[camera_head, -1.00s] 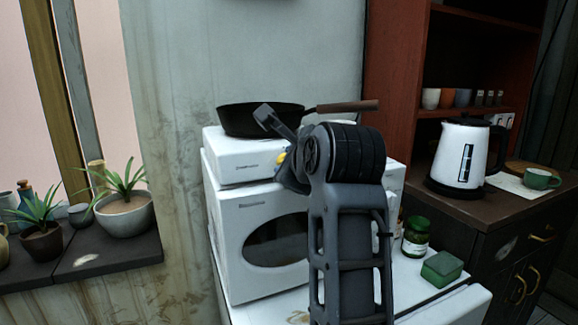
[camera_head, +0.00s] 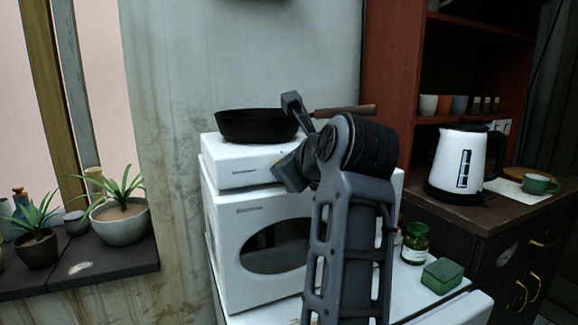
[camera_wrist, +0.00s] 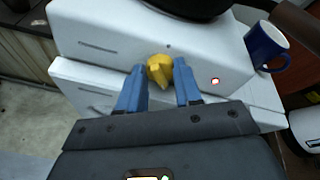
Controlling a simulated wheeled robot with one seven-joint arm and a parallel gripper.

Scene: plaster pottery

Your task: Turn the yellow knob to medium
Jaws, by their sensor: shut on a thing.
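The yellow knob (camera_wrist: 160,71) is on the front of the white stove unit (camera_wrist: 105,35), below the pan. In the wrist view my gripper (camera_wrist: 160,76) has one blue finger on each side of the knob, shut on it. The knob's pointed ridge faces roughly toward my gripper. A small dark mark is on the panel above the knob, and a red light (camera_wrist: 215,81) glows to its right. In the head view my gripper (camera_head: 284,174) is at the stove front, and my arm hides the knob.
A black pan (camera_head: 255,125) sits on the stove, on top of a white oven (camera_head: 235,225). A blue mug (camera_wrist: 265,45) stands at the right in the wrist view. A green jar (camera_head: 415,245), green box (camera_head: 441,275) and white kettle (camera_head: 463,160) are to the right.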

